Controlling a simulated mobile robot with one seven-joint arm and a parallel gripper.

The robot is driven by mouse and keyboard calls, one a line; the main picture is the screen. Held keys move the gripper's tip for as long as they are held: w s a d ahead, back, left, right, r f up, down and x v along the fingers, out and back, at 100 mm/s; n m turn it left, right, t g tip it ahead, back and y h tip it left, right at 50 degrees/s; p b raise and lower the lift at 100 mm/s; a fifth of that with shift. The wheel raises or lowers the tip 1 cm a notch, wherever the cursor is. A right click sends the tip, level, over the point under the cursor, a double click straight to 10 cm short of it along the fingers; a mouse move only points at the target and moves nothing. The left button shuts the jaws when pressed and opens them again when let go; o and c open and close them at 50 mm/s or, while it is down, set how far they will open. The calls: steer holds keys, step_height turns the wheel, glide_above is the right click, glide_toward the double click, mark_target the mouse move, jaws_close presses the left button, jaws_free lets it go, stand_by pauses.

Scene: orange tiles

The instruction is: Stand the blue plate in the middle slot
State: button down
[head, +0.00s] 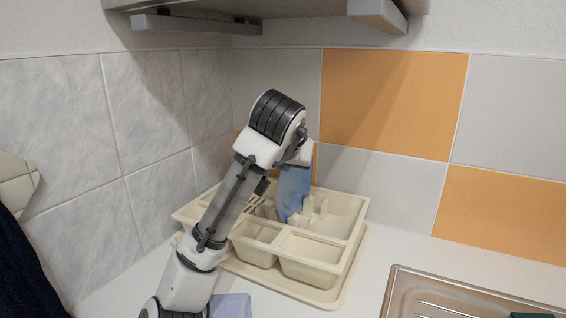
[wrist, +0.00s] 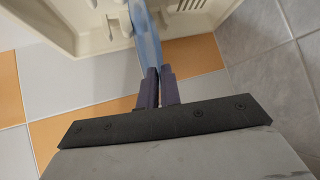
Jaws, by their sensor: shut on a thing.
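The blue plate (head: 293,192) is upright, edge up, over the slotted part of the cream dish rack (head: 346,258). In the wrist view the plate (wrist: 148,42) shows as a narrow blue band running from the fingers into the rack (wrist: 92,32). My gripper (wrist: 158,74) is shut on the plate's upper edge. My arm comes from the lower left and partly hides the rack in the head view. Light pegs stand close to the plate's lower right. I cannot tell which slot the plate's lower edge is in or whether it touches the rack floor.
A metal sink (head: 400,290) lies at the lower right. A lavender item (head: 231,305) lies on the counter in front of the rack. Tiled walls close off the back and left. A shelf (head: 270,8) hangs above. Bare counter lies between rack and sink.

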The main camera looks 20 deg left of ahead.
steer(key=shift+f+b, duration=0.35)
steer(key=shift+f, duration=0.15)
steer(key=shift+s+a+f+b, duration=0.1)
steer(key=shift+f+b, duration=0.2)
steer(key=shift+f, duration=0.2)
steer(key=shift+r+p, duration=2.3)
steer(key=shift+r, duration=0.45)
steer(key=shift+d+y, duration=0.2)
steer(key=shift+y, duration=0.1)
steer(key=shift+f+b, duration=0.65)
steer(key=shift+f, duration=0.75)
